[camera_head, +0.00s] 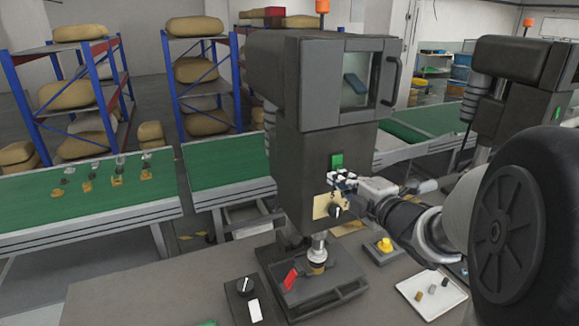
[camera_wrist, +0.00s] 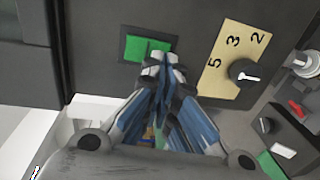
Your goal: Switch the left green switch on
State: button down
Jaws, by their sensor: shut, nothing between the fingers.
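The left green switch (camera_head: 337,161) is on the front of the dark grey machine (camera_head: 315,90) at the centre of the head view. In the wrist view the green switch (camera_wrist: 135,47) sits in a dark frame, and its lower right part is hidden by my fingertips. My gripper (camera_head: 342,181) is shut and empty, just below the switch in the head view. In the wrist view my gripper (camera_wrist: 161,68) overlaps the switch's lower edge; I cannot tell whether it touches. Another green patch (camera_head: 557,112) shows on a similar machine at the right.
A yellow dial plate (camera_wrist: 228,58) with a black knob (camera_wrist: 243,72) is right of the switch in the wrist view. Below stand a yellow button (camera_head: 385,245), a knob box (camera_head: 240,299) and a white tray (camera_head: 455,297) with small pieces. Green conveyors (camera_head: 90,203) run behind.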

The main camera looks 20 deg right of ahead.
jog(key=shift+w, duration=0.4)
